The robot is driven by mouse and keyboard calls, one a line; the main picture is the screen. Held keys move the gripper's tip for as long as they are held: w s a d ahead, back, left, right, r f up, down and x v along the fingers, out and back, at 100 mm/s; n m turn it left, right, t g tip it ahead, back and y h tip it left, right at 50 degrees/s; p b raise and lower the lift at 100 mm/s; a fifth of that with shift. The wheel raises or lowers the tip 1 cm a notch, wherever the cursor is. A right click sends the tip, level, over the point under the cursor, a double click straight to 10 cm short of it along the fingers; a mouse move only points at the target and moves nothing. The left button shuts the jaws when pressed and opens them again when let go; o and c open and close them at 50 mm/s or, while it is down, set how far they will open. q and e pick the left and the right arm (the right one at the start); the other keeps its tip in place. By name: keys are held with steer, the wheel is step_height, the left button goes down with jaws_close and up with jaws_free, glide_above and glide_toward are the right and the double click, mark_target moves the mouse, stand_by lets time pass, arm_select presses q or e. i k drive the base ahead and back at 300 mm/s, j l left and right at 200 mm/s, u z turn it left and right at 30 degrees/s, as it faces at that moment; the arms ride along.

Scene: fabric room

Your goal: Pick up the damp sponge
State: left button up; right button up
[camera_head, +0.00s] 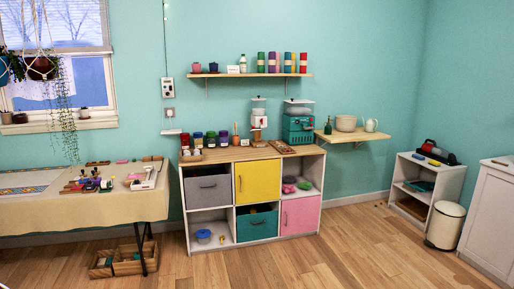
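I cannot make out for certain which thing is the damp sponge. A small pink item (136,176) lies on the cloth-covered table (110,208) at the left, and it is too small to identify. A pink rounded item (305,185) and a green item (288,188) sit in the open upper right compartment of the storage unit (226,213). They look like bowls or soft pads, but I cannot tell which. Neither of my grippers is in view.
A wooden crate (104,270) stands under the left table. A wall shelf (250,75) holds pots and coloured canisters. A low white shelf (407,169), a cream bin (445,224) and a white cabinet (491,218) stand at the right. The wooden floor (330,262) in front is clear.

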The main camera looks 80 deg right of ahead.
mark_target(436, 164)
steer(key=z, duration=4)
